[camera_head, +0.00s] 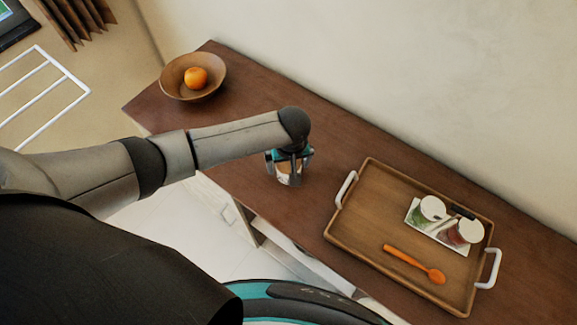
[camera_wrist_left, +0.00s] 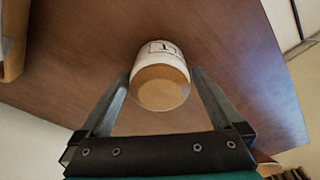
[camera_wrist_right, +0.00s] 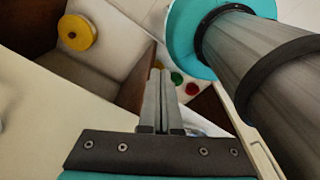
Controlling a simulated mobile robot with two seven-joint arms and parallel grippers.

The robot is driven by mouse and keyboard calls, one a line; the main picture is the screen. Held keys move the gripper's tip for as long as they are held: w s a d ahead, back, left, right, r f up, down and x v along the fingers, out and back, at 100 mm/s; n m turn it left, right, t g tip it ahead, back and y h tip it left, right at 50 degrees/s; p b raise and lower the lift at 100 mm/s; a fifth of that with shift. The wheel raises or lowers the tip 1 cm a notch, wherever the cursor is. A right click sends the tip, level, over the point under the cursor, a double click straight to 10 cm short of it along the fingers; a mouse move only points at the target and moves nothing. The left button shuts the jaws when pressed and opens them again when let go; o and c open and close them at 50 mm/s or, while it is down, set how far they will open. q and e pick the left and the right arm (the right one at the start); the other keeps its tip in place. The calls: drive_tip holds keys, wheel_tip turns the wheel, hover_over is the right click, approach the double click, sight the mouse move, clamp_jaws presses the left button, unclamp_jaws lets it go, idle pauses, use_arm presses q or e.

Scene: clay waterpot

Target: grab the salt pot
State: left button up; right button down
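The salt pot (camera_head: 284,176) is a small white jar with a wooden lid, upright on the brown table. In the left wrist view the pot (camera_wrist_left: 160,84) shows its lid and part of a dark label reading "LT". My left gripper (camera_head: 289,158) is above it, pointing down. In the left wrist view the left gripper's fingers (camera_wrist_left: 160,85) are spread wide, one on each side of the pot. Little or no gap shows; I cannot tell whether they touch it. My right gripper (camera_wrist_right: 163,75) is shut and empty, away from the pot.
A wooden tray (camera_head: 362,222) with white handles stands at the right, holding two jars (camera_head: 448,221) on a white dish and an orange spoon (camera_head: 414,264). A wooden bowl (camera_head: 180,75) with an orange (camera_head: 196,78) stands at the far left. A wall runs behind the table.

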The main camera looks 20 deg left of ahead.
use_arm(q)
drive_tip(key=c, duration=1.4)
drive_tip(key=shift+r, duration=0.1)
